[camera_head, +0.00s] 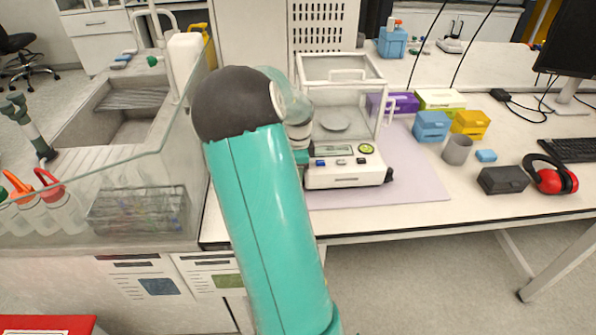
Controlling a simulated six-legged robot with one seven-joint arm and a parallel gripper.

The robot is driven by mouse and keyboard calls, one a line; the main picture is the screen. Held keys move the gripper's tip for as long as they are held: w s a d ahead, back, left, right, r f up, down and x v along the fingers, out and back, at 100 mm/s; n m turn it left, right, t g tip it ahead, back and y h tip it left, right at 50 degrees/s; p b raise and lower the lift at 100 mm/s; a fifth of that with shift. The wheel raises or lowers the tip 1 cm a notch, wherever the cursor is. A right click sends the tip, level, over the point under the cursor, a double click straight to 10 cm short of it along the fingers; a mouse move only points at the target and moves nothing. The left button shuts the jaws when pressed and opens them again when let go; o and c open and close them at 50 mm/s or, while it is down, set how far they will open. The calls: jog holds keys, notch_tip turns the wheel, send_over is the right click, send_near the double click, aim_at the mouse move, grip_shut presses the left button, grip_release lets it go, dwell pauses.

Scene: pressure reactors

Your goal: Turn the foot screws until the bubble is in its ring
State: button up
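The analytical balance (345,176) stands on the bench, a white base with a glass draft shield (338,75) and a round pan (334,121) inside. A small round green bubble level (366,149) sits on its front panel at the right; the bubble is too small to place against its ring. One dark foot screw (388,175) shows at the front right corner. The front left corner is partly covered by my arm, so the foot screw there is hidden. My gripper (301,156) is at the balance's left front side, mostly hidden by my arm; its fingers cannot be made out.
The balance stands on a pale mat (420,180). Right of it are blue (431,127) and yellow (470,124) boxes, a grey cup (457,150), a black case (502,180) and red earmuffs (553,176). A sink (122,113) and wire basket (138,211) are at left.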

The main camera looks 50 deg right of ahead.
jog(key=shift+n, duration=0.6)
jog(key=o, duration=1)
notch_tip(320, 180, up, 14)
jog(key=shift+f, duration=0.1)
jog(key=shift+c, duration=0.2)
